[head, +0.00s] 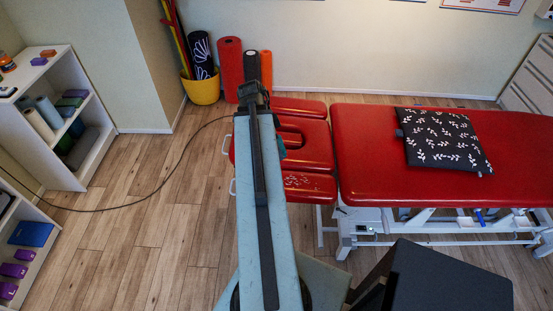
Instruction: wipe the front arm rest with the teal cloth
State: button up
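The front arm rest (315,188) is a red pad at the near side of the treatment table's head end. Pale marks show on its top. A small teal patch (281,147), probably the teal cloth, shows at the right edge of my arm, by the red head section (312,143). My arm hides the rest of it, so I cannot tell whether it lies there or is held. My arm reaches away from me over the left part of the head end. Its dark far end (251,92) is in view, but the gripper's fingers cannot be made out.
The red table (375,150) carries a dark leaf-patterned cushion (440,138). A yellow bucket (203,90) and upright rolls (230,65) stand by the back wall. White shelves (82,165) stand at left. A dark cable (150,196) crosses the otherwise clear floor left of my arm.

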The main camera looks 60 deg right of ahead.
notch_tip(320, 180, down, 8)
jog(key=a+m+b, duration=0.2)
jog(key=b, duration=0.6)
jog(key=shift+w+a+f+m+y, duration=0.15)
jog(key=shift+w+m+y, duration=0.15)
jog(key=shift+m+y, duration=0.1)
